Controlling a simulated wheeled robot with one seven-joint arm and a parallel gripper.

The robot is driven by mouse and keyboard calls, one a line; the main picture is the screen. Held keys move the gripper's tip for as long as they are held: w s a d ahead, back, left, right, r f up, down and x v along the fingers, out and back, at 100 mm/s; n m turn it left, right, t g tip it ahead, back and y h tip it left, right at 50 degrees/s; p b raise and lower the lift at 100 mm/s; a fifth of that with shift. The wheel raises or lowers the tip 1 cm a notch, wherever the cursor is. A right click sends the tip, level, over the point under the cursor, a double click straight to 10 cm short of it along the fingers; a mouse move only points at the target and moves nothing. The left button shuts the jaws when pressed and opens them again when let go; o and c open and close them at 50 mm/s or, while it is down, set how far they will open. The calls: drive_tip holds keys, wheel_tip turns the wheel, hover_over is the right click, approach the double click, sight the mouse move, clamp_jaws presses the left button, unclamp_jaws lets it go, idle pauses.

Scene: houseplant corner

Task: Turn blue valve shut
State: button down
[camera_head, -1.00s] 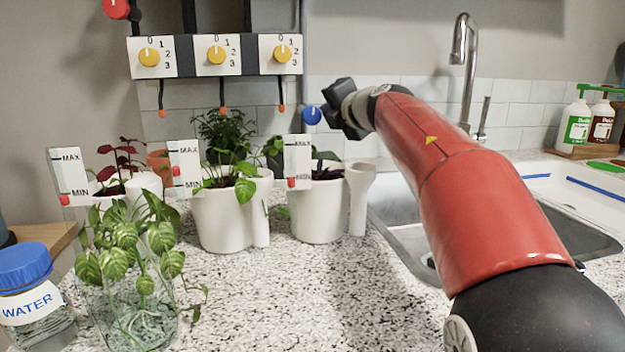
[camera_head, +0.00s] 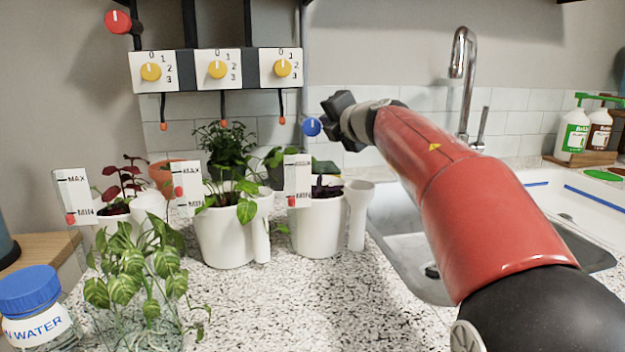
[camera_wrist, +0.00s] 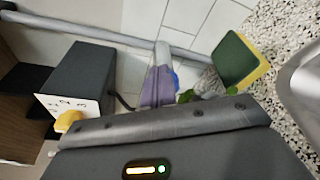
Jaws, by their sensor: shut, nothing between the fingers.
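The blue valve (camera_head: 312,127) is a small round knob with a white mark, on the pipe below the dial panel's right end. In the head view my gripper (camera_head: 330,120) is just right of it, with its fingers pointing left toward it. The gap between them is hard to judge. In the wrist view my gripper (camera_wrist: 158,85) has its fingers together with nothing between them. A sliver of the blue valve (camera_wrist: 176,78) shows just beyond the fingers, which hide most of it. I cannot tell whether they touch.
A red valve (camera_head: 118,21) and yellow dials (camera_head: 217,69) are up left. White plant pots (camera_head: 225,235) stand on the speckled counter below. A tall tap (camera_head: 462,70) and sink (camera_head: 405,240) are at right. A green and yellow sponge (camera_wrist: 238,60) shows in the wrist view.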

drive_tip(key=shift+a+f, duration=0.1)
drive_tip(key=shift+a, duration=0.05)
drive_tip(key=v, duration=0.6)
drive_tip(key=shift+s+a, duration=0.2)
drive_tip(key=shift+s+f, duration=0.1)
drive_tip(key=shift+f, duration=0.05)
